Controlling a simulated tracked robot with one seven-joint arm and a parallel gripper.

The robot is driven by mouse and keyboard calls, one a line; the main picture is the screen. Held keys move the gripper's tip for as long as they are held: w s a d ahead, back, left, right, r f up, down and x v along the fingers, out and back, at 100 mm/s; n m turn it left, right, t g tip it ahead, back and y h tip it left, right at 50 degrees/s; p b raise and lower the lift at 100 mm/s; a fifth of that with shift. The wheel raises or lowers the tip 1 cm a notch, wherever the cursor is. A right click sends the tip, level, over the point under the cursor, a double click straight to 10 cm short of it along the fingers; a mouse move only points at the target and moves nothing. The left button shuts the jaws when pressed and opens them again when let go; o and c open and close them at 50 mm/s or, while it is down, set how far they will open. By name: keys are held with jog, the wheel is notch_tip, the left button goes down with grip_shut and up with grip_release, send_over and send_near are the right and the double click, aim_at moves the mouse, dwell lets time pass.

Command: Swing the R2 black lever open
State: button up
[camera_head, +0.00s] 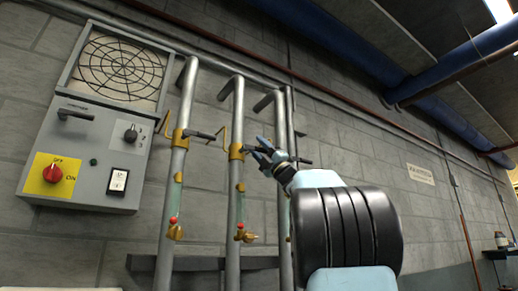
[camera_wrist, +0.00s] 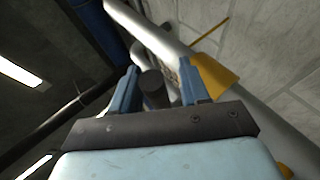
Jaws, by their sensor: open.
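Three vertical grey pipes stand on the wall, with brass valves and black levers; no R2 label is readable. The middle pipe (camera_head: 232,205) has a brass valve (camera_head: 236,152) with its black lever (camera_head: 249,148) sticking out to the right, across the pipe. My gripper (camera_head: 263,152) is at the outer end of this lever, just right of the valve. In the wrist view, the black lever's end (camera_wrist: 154,90) shows between my two open fingers. Whether either finger touches it, I cannot tell. A yellow bracket (camera_wrist: 214,76) is beside the right finger.
The left pipe (camera_head: 174,200) has a similar black lever (camera_head: 203,134). The right pipe (camera_head: 285,230) is partly hidden behind my arm. A grey control box (camera_head: 88,150) with a red knob (camera_head: 53,174) is at the left. Open wall lies right of my arm.

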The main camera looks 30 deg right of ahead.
grip_shut()
dwell(0.5)
